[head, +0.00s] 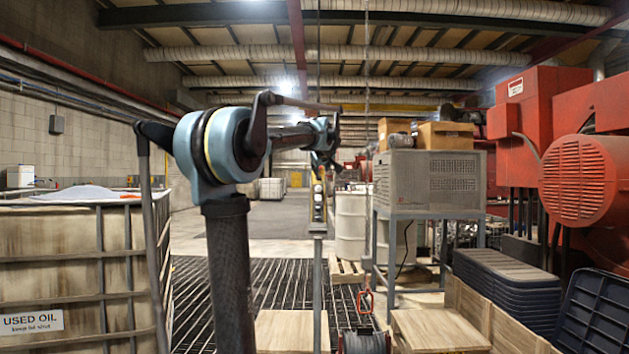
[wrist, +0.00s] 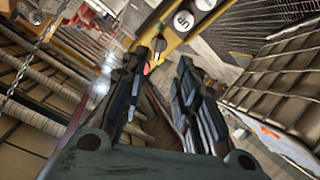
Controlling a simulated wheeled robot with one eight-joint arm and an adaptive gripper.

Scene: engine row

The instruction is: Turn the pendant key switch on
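The yellow pendant (head: 318,200) hangs upright in the middle of the head view, just below the end of my arm. In the wrist view the pendant (wrist: 188,26) crosses the top, tilted, with round pale labelled controls on its face. The key switch cannot be made out for certain; a small red spot shows beside the left fingertip. My gripper (wrist: 162,62) is open, its two dark fingers apart with nothing held between them, and its tips lie close to the pendant's lower edge. Whether they touch it I cannot tell. In the head view my gripper is small and partly hidden by my arm.
A caged used-oil tank (head: 75,265) stands at left. A grey cabinet (head: 425,180) on a stand, white drums (head: 351,222) and red machinery (head: 575,180) are at right. A red hook (head: 365,302) hangs on a chain. Floor grating (head: 275,285) lies open ahead.

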